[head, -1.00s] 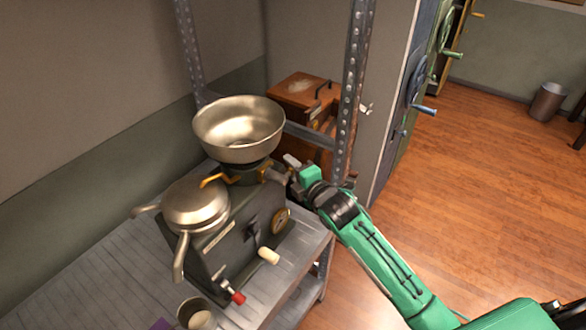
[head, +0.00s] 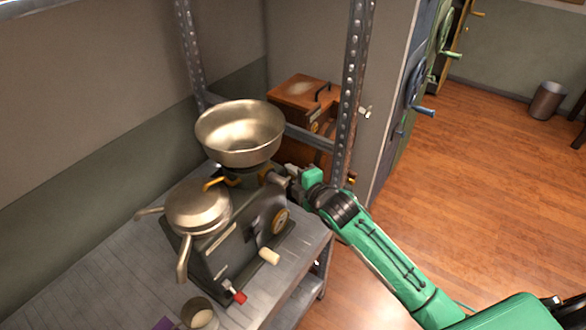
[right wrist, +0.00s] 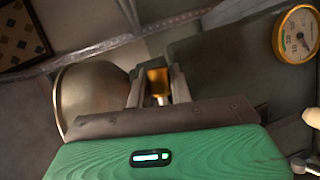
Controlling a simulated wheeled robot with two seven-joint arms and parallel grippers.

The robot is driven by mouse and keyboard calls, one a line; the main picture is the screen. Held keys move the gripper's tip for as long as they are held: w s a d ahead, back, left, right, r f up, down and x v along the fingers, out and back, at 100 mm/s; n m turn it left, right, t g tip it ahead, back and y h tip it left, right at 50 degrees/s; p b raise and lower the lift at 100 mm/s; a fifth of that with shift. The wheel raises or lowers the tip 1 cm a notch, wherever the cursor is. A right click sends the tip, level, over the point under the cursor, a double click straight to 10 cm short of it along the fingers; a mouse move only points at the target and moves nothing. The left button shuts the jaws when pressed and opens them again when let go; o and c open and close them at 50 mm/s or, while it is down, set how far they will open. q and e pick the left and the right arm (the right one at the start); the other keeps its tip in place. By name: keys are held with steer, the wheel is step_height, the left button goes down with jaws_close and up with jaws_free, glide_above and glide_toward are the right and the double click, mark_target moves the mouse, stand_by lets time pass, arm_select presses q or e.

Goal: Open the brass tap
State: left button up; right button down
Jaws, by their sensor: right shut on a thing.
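A separator-like machine (head: 232,250) stands on a grey table, with a wide metal bowl (head: 240,128) on top. The brass tap's yellow lever (head: 217,183) shows below the bowl, on its left side; the rest of the tap is partly hidden there. My right gripper (head: 274,178) reaches in from the right under the bowl. In the right wrist view, its fingers are shut on the brass tap (right wrist: 157,78), a yellow piece between them, close beside the bowl (right wrist: 92,95). My left gripper is out of view.
A spouted metal cover (head: 198,205) sits left of the tap. A crank with a white handle (head: 269,256) and a dial (right wrist: 297,35) are on the machine's side. A metal rack post (head: 352,95) stands close behind my right gripper. A cup (head: 199,314) stands in front.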

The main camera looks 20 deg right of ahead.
steer(key=shift+f+m+g+p, duration=0.15)
steer(key=shift+m+g+p, duration=0.25)
steer(key=shift+m+p, duration=0.3)
steer(key=shift+s+a+f+m+g+y+p, duration=0.15)
steer(key=shift+f+m+g+y+p, duration=0.2)
steer(key=shift+m+p, duration=0.3)
steer(key=shift+s+a+f+m+g+y, duration=0.3)
steer(key=shift+f+m+g+y, duration=0.15)
steer(key=shift+m, duration=0.45)
steer(key=shift+s+a+f+m+g+y, duration=0.15)
steer(key=shift+a+f+m+g+y, duration=0.25)
steer(key=shift+m, duration=0.45)
steer(key=shift+s+a+f+m+g+y, duration=0.25)
steer(key=shift+f+m+g+y, duration=0.25)
steer(key=shift+m, duration=0.4)
steer(key=shift+r, duration=0.1)
steer(key=c, duration=1.3)
jaws_free()
steer(key=shift+o, duration=0.2)
steer(key=shift+d, duration=0.1)
